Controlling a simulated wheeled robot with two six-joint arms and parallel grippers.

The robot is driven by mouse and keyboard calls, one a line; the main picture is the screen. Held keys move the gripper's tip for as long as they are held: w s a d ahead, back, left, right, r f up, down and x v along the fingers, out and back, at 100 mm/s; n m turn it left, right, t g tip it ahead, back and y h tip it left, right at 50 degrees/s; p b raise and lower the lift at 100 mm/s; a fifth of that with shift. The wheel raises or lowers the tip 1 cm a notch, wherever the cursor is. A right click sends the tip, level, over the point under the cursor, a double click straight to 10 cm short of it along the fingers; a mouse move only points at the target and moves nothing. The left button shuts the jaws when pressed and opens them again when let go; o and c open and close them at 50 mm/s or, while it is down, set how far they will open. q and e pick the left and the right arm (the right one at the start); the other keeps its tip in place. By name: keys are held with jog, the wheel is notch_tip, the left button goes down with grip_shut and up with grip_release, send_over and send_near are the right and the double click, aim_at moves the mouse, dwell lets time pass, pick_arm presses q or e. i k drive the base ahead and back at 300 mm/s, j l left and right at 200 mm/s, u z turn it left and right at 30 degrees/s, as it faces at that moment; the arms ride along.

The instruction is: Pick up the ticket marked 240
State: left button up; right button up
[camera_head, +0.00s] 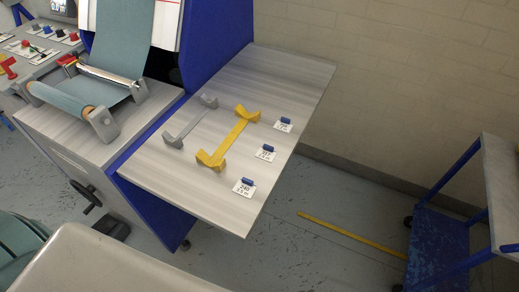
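The ticket that reads 240 (243,189) is a small white card with a blue clip or tab at its top. It lies near the front right edge of the light grey side table (215,210), the closest of three such tickets. A second ticket (265,155) lies further back along the same edge, and a third ticket (283,126) lies beyond it. Their print is too small to read surely. Neither of my grippers shows in the head view.
A yellow bracket (232,137) and a grey bracket (190,122) lie on the table left of the tickets. A machine with a green fabric roll (75,100) stands left. A blue cart (440,245) stands right. Floor between table and cart is clear except a yellow strip (350,235).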

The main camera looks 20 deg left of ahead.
aim_at(245, 187)
jog(key=u, duration=0.75)
